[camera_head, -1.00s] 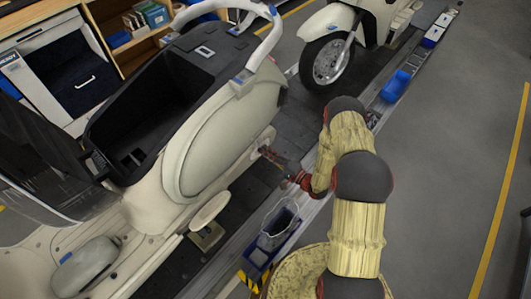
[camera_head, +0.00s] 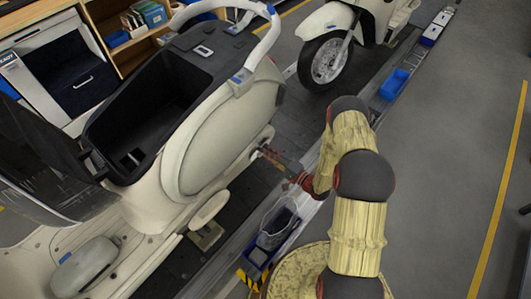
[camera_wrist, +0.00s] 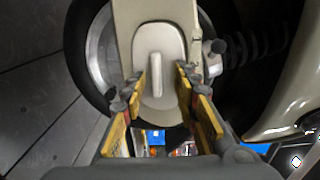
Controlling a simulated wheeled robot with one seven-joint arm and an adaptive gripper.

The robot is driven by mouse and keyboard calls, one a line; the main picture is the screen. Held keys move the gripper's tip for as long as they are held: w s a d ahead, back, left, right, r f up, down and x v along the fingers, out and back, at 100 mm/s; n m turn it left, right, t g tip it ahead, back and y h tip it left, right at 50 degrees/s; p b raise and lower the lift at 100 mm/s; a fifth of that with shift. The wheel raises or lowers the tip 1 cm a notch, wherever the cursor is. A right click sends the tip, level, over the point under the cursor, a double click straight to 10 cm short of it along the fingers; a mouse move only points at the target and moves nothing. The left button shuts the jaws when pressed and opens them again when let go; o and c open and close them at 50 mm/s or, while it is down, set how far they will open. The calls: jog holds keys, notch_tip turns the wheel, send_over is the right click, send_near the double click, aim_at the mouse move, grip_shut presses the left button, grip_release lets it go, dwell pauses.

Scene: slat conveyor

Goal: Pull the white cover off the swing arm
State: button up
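The white cover (camera_wrist: 172,48) is a rounded plate with a raised upright rib in its middle, on the pale swing arm (camera_wrist: 140,12) in front of the wheel. My gripper (camera_wrist: 159,82) is open, with one yellow-sided finger on each side of the rib. Gaps show between the fingers and the rib, so it is not gripped. In the head view my gripper (camera_head: 268,154) reaches in low at the rear of the cream scooter (camera_head: 222,130). The cover is too small and covered there to make out clearly.
A dark tyre (camera_wrist: 82,62) and a shock spring (camera_wrist: 262,42) flank the swing arm. Another blue bin (camera_head: 395,84) lies further along.

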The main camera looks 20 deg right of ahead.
jog(key=v, duration=1.1)
jog(key=shift+w, duration=0.1)
jog(key=s+a+r+n+g+y, duration=0.1)
jog(key=s+a+r+n+g, duration=0.15)
jog(key=a+r+g, duration=0.4)
jog(key=s+a+r+n+g+y, duration=0.1)
jog(key=s+a+r+n+g, duration=0.2)
jog(key=r, duration=0.7)
jog(key=s+a+r+n+g+y, duration=0.1)
jog(key=a+r+n+g, duration=0.35)
jog(key=r, duration=0.45)
jog(key=s+d+r+t+h, duration=0.2)
jog(key=s+d+r+h, duration=0.1)
jog(key=s+r+h, duration=0.3)
jog(key=s+d+r+n+t+h, duration=0.1)
jog(key=s+d+r+t+h, duration=0.1)
jog(key=s+d+r+h, duration=0.2)
jog(key=s+r+h, duration=0.3)
jog(key=s+r, duration=0.3)
jog(key=r, duration=0.2)
jog(key=shift+d+r+t, duration=0.2)
jog(key=shift+r+t, duration=0.05)
jog(key=shift+t, duration=0.05)
